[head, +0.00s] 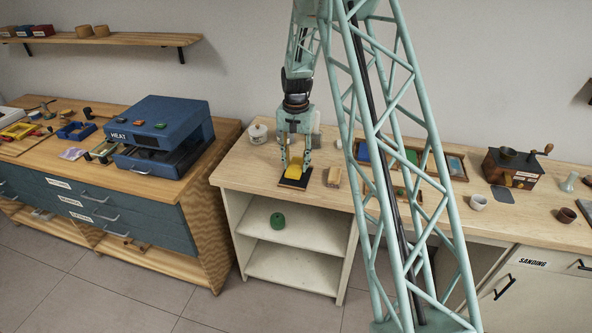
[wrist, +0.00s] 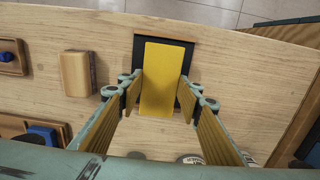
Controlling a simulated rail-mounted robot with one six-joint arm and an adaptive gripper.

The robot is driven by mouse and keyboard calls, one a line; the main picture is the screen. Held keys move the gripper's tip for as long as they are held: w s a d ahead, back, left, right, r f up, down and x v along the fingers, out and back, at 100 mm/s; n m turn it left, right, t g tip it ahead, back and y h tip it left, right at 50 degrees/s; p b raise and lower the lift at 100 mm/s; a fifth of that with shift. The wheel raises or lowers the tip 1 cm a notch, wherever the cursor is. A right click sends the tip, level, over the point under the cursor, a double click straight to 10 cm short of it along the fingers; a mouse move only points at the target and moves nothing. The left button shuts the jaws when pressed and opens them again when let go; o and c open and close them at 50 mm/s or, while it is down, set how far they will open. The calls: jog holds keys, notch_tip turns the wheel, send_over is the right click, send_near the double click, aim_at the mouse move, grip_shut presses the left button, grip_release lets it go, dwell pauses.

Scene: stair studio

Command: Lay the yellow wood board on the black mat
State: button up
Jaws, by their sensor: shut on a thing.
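The yellow wood board (wrist: 162,78) is between the two fingers of my gripper (wrist: 160,96) in the wrist view, and the fingers are shut on its long sides. In the head view the board (head: 298,169) shows yellow between the fingertips of my gripper (head: 296,172). The black mat (head: 293,182) has a brown edge and lies on the wooden counter under the board. In the wrist view the mat (wrist: 188,98) shows on both sides of the board and beyond its far end. I cannot tell whether the board touches the mat.
A tan block (head: 334,176) lies right of the mat, near the counter's front edge. A jar (head: 258,133) stands behind to the left. A sectioned tray (head: 456,167) is to the right. The blue HEAT machine (head: 160,135) stands on the left bench. Bare counter surrounds the mat.

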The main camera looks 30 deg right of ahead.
aim_at(296, 166)
jog(key=shift+f, duration=1.55)
jog(key=shift+s+f, duration=0.1)
jog(key=shift+f, duration=0.1)
jog(key=o, duration=0.8)
jog(key=shift+o, duration=0.2)
jog(key=shift+r, duration=0.15)
notch_tip(296, 166, up, 11)
jog(key=shift+r, duration=0.55)
jog(key=shift+r, duration=0.1)
